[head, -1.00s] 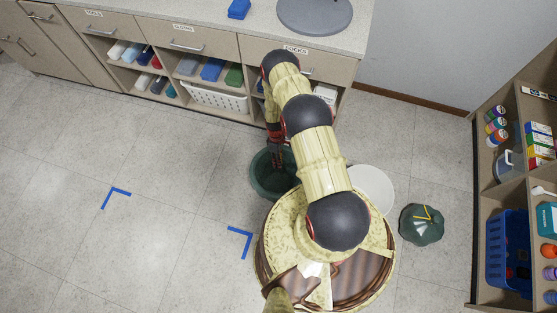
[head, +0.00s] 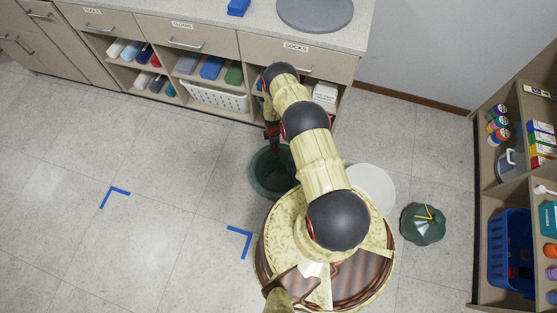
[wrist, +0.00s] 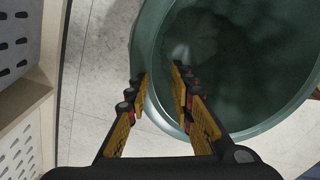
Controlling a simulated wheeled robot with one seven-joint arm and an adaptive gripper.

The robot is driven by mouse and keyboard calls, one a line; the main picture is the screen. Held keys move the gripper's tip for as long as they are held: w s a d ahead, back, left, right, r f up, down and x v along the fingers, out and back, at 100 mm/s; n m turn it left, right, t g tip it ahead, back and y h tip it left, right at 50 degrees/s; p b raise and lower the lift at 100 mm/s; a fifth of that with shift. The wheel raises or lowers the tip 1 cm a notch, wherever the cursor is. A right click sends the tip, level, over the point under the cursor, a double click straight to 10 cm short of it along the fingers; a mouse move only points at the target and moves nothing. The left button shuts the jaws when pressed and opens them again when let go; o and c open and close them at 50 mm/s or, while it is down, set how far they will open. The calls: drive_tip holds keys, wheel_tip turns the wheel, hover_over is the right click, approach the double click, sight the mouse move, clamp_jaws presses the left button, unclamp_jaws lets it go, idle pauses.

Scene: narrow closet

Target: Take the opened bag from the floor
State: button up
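A dark green, round, open-topped container (head: 262,178) stands on the floor beside my base. I cannot tell whether it is the opened bag itself or a bin lined with it. In the wrist view its wide mouth and pale green rim (wrist: 152,98) fill the upper right, with a dark interior. My gripper (wrist: 157,80) is open, with one finger outside the rim and the other over the inside. Contact with the rim is unclear. In the head view my gripper (head: 273,146) is small and dark over the container's far edge. A closed dark green bag (head: 421,228) with a yellow tie sits at the right.
A white round bin (head: 373,184) stands right of the green container, partly hidden by my arm. A counter with shelves and a white basket (head: 215,97) is behind. A shelf unit with a blue basket (head: 508,250) is at the right. The left floor is clear.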

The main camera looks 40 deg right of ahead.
drive_tip(key=shift+f+b, duration=0.35)
drive_tip(key=shift+f, duration=1.35)
drive_tip(key=shift+f+b, duration=0.25)
drive_tip(key=shift+b, duration=0.3)
drive_tip(key=shift+c, duration=1)
drive_tip(key=c, duration=0.4)
